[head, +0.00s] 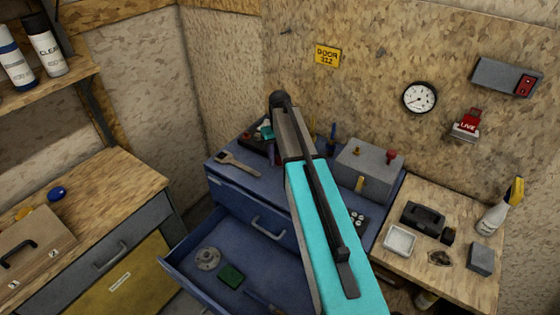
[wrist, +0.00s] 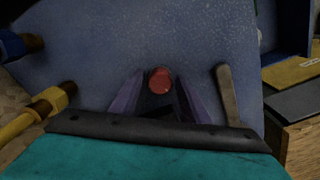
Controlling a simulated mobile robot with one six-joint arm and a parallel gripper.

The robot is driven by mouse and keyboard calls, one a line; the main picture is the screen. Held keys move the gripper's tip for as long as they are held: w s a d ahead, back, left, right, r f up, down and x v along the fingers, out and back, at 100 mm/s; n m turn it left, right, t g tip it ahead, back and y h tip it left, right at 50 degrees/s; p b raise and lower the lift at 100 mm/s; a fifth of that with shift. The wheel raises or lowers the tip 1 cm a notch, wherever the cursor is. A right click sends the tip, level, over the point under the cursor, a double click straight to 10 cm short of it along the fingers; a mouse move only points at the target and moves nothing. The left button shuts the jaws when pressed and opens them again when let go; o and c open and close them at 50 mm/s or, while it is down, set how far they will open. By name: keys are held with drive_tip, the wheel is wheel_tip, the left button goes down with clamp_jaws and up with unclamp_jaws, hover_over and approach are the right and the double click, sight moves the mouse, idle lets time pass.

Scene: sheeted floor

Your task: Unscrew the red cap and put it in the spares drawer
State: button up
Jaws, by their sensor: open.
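The red cap (wrist: 160,79) shows in the wrist view as a round red top between and just beyond my gripper's fingertips. My gripper (wrist: 158,92) is open, with a finger on either side of the cap; I cannot tell whether either touches it. What the cap sits on is hidden. In the head view my gripper points down over the back left of the blue cabinet's top (head: 225,178), partly hidden by my arm. A small red spot (head: 247,135) beside it may be the cap. A blue drawer (head: 185,262) below stands open, without a readable label.
A wrench (head: 240,164) lies on the cabinet top. A grey box (head: 368,168) with a red knob (head: 391,157) stands to the right. The drawer holds a round flange (head: 207,258) and a green board (head: 231,275), with bare floor between. Yellow and blue handles stand near my gripper.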

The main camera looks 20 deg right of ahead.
drive_tip(key=m, duration=0.6)
drive_tip(key=shift+m, duration=2.8)
